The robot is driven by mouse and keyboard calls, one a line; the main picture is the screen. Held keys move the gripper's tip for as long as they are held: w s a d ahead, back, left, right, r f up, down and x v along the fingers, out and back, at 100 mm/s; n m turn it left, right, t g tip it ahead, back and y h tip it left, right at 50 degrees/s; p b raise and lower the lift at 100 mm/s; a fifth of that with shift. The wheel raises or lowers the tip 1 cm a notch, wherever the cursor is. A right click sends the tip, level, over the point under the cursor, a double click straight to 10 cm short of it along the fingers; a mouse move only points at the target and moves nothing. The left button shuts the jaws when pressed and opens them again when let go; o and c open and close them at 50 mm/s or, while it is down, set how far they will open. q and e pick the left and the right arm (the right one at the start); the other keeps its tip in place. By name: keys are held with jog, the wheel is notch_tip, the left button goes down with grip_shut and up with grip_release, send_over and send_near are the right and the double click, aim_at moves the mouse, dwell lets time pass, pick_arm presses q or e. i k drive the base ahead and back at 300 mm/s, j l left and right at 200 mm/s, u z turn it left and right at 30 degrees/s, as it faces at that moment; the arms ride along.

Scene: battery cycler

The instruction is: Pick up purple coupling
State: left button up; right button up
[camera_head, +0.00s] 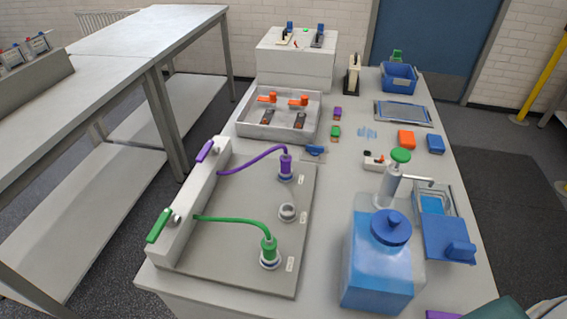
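The purple coupling (286,165) stands upright on a round port at the back right of the grey plate (235,215). A purple hose (250,157) runs from it to the white block (197,200) on the plate's left. A purple lever handle (205,150) sits on that block. A green coupling (269,248) sits on the front port, with its green hose (230,219) and a green lever handle (159,225). Between the couplings is a bare port (288,211). Neither of my grippers is in view.
A small blue part (315,150) lies near the plate's back right corner.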

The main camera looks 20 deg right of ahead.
aim_at(285, 161)
jog(key=j+z, duration=0.25)
jog(key=j, duration=0.5)
jog(key=j+z, duration=0.25)
jog(key=j, duration=0.55)
jog(key=i, duration=0.05)
